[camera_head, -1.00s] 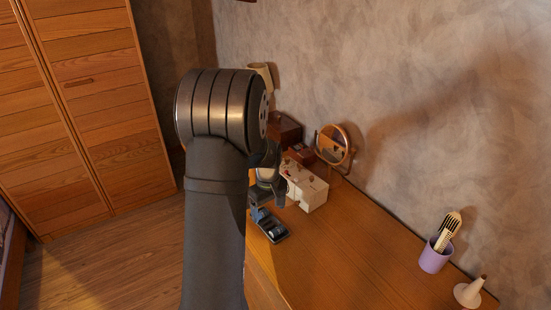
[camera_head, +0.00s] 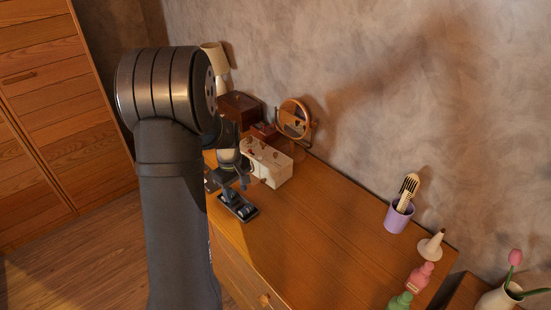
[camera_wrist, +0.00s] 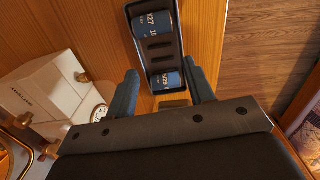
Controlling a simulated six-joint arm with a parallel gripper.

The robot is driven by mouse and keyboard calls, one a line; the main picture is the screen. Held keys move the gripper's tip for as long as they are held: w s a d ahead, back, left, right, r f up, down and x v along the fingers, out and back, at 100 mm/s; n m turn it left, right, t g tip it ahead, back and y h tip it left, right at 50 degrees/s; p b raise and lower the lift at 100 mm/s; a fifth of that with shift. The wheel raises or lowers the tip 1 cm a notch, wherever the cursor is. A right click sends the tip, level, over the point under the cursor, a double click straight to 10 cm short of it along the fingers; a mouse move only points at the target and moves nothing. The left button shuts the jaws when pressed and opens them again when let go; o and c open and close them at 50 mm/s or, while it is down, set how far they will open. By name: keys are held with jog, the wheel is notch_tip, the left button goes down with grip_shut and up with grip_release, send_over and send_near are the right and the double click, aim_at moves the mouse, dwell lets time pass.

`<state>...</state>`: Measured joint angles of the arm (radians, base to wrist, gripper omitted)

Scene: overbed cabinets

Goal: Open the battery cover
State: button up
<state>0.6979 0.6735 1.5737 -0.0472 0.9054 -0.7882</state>
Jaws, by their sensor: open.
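A black tray-like holder (camera_wrist: 158,47) lies on the wooden cabinet top, with dark slats across its middle and blue numbered cylinders like batteries (camera_wrist: 152,22) at both ends. In the head view the holder (camera_head: 238,207) is small, near the front edge. I cannot tell which part is a battery cover. My gripper (camera_wrist: 160,66) is open, with a blue-grey finger on each side of the holder's near end and nothing clearly held between them. Contact is unclear. In the head view my gripper (camera_head: 236,176) is just above and behind the holder, partly behind my arm.
A white box (camera_head: 266,162) with brass fittings stands close beside my gripper. Behind it are a round mirror (camera_head: 294,118), a brown box (camera_head: 240,108) and a lamp (camera_head: 216,60). A purple cup (camera_head: 398,217) stands right. The middle of the top is clear.

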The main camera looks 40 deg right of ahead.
jog(key=shift+s+a+n+g+h, duration=0.2)
jog(key=shift+s+n+g+h, duration=0.15)
jog(key=shift+n, duration=0.25)
jog(key=shift+c, duration=0.6)
jog(key=shift+s+n+g+h, duration=0.2)
jog(key=shift+n+g+h, duration=0.3)
jog(key=shift+n, duration=0.2)
jog(key=shift+s+d+r+n+g+h, duration=0.1)
jog(key=shift+s+r+n+g+h, duration=0.15)
jog(key=shift+n+g+h, duration=0.4)
notch_tip(320, 180, up, 3)
jog(key=w+d+n+h, duration=0.1)
jog(key=n+h, duration=0.4)
jog(key=n, duration=0.1)
jog(key=n+t+h, duration=0.2)
jog(key=n+h, duration=0.3)
send_near(275, 153)
jog(key=x, duration=0.7)
jog(key=shift+s+d+f, duration=0.1)
